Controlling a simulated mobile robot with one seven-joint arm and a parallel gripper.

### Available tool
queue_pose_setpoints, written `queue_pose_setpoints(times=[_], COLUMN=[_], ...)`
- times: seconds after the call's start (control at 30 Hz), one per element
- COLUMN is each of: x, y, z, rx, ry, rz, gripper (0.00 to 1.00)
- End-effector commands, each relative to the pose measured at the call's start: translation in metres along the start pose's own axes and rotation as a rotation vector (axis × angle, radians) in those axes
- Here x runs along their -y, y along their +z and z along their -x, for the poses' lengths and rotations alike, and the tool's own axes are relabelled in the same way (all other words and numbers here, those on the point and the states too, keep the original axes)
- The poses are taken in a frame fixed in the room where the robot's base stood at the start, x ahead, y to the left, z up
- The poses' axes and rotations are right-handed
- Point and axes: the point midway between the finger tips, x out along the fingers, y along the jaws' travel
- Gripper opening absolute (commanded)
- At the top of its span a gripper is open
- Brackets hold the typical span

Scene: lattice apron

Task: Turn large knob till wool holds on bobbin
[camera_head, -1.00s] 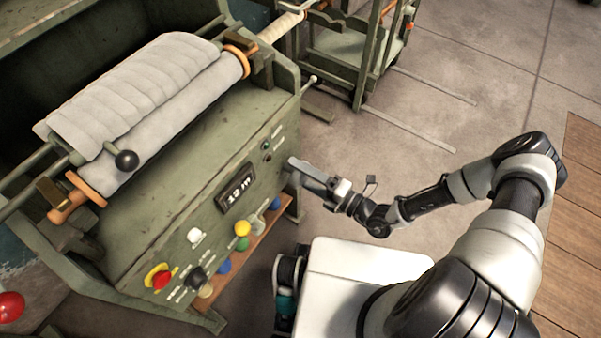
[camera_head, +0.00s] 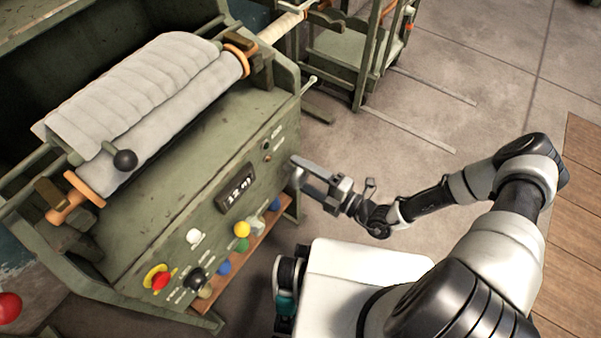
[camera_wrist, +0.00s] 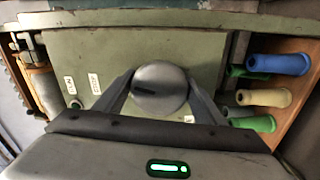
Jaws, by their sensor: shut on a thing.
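The large round grey knob (camera_wrist: 160,88) sits on the green machine's front panel (camera_wrist: 75,60). In the wrist view my gripper (camera_wrist: 160,92) has one finger on each side of the knob and is shut on it. In the head view my gripper (camera_head: 300,172) is at the right end of the panel and largely hides the knob. Pale grey wool (camera_head: 140,90) lies in a thick ribbed layer over a roller on top of the machine. Orange flanges, the left one (camera_head: 84,188) and the right one (camera_head: 240,62), stand at its ends.
Several coloured pegs or spools, one blue (camera_wrist: 278,64), stick out beside a wooden shelf (camera_head: 250,245). A red-and-yellow button (camera_head: 160,279) and a dark knob (camera_head: 194,278) are at lower left. A green trolley (camera_head: 345,60) stands behind. Floor to the right is open.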

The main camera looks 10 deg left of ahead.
Motion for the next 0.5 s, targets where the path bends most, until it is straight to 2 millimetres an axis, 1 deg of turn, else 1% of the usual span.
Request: queue_pose_setpoints(times=[0.03,0.1,0.13,0.4,0.5], x=[0.0008,0.0007,0.0007,0.0002,-0.0001], y=[0.0002,0.0001,0.0002,0.0001,0.0004], z=[0.001,0.0009,0.0008,0.0008,0.0058], rx=[0.0,0.0,0.0,0.0,0.001], ry=[-0.002,-0.002,-0.002,-0.001,-0.001], rz=[0.001,0.001,0.001,0.001,0.002], gripper=[0.69,0.8,0.82,0.82,0.82])
